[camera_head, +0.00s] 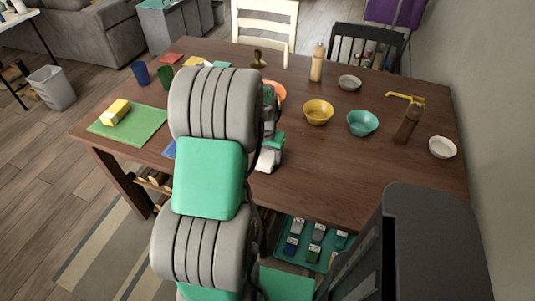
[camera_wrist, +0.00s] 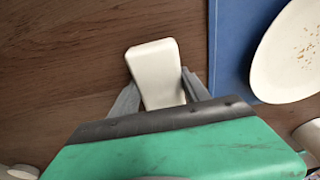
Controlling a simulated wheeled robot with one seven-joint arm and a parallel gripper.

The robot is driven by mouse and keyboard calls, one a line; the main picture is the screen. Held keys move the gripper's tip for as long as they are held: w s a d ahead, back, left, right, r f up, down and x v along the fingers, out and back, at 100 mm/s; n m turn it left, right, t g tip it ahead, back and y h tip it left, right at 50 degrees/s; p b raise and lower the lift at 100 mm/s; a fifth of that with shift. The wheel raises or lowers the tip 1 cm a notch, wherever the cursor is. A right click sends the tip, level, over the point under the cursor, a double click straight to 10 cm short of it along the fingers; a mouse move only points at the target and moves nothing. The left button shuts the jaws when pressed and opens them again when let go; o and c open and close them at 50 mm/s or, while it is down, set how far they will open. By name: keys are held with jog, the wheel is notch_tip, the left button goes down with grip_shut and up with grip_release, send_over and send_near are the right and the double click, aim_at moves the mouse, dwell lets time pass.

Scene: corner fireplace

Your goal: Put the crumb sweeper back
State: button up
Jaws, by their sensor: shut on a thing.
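A pale, rounded block, which looks like the crumb sweeper (camera_wrist: 155,70), sits between the fingers of my gripper (camera_wrist: 160,92) in the wrist view. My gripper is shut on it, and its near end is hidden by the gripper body. Brown table wood shows behind it. In the head view my arm covers much of the table's middle, and my gripper (camera_head: 268,150) shows only in part, just right of the arm. I cannot tell how high the sweeper is above the table.
A white plate (camera_wrist: 288,60) with crumbs lies on a blue mat (camera_wrist: 232,40). Yellow (camera_head: 318,112) and teal (camera_head: 362,123) bowls and brown bottles stand right on the table (camera_head: 320,165). A green mat (camera_head: 140,128) lies left. A teal tray (camera_head: 303,258) with several small items sits below the front edge.

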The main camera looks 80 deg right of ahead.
jog(key=o, duration=0.8)
jog(key=shift+f, duration=0.15)
jog(key=o, duration=0.5)
